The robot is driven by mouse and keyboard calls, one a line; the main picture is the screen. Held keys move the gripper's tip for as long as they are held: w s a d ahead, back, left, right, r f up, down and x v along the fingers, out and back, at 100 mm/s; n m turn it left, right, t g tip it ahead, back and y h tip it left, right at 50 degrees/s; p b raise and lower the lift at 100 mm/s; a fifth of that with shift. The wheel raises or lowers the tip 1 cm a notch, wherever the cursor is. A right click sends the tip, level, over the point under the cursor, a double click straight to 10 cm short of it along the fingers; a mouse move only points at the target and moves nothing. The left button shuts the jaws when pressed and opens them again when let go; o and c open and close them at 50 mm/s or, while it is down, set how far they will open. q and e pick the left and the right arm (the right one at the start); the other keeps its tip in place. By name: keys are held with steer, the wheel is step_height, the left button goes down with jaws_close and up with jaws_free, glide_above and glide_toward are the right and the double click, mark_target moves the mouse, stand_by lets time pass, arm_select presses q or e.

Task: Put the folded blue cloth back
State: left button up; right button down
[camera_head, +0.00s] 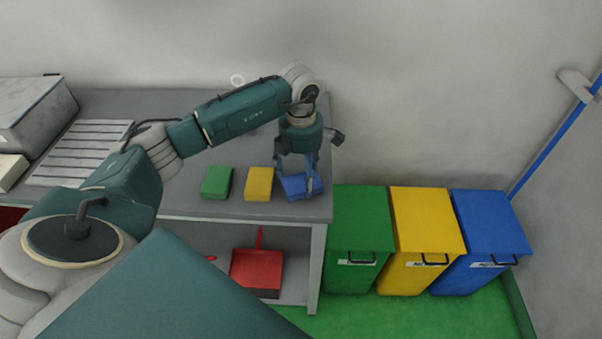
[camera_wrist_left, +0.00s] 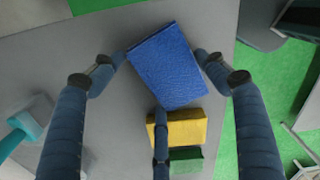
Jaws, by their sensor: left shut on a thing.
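The folded blue cloth (camera_head: 299,187) is at the right end of the grey table (camera_head: 180,203), beside the yellow folded cloth. My left gripper (camera_head: 300,182) points down over it and is shut on it. In the left wrist view the blue cloth (camera_wrist_left: 168,65) sits between the fingers of my left gripper (camera_wrist_left: 163,72), turned at an angle to the yellow cloth (camera_wrist_left: 180,128). I cannot tell whether the blue cloth touches the table. My right gripper is not in view.
A yellow cloth (camera_head: 258,184) and a green cloth (camera_head: 216,182) lie in a row to the left. Green (camera_head: 359,222), yellow (camera_head: 427,222) and blue (camera_head: 489,225) bins stand right of the table. A red dustpan (camera_head: 256,270) is on the lower shelf.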

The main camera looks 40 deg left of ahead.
mark_target(301, 178)
arm_select(q)
steer(key=shift+f, duration=0.25)
steer(key=o, duration=0.9)
steer(key=shift+r, duration=0.1)
steer(key=shift+o, duration=0.5)
steer(key=shift+r, duration=0.3)
step_height(301, 178, up, 12)
steer(key=b, duration=0.3)
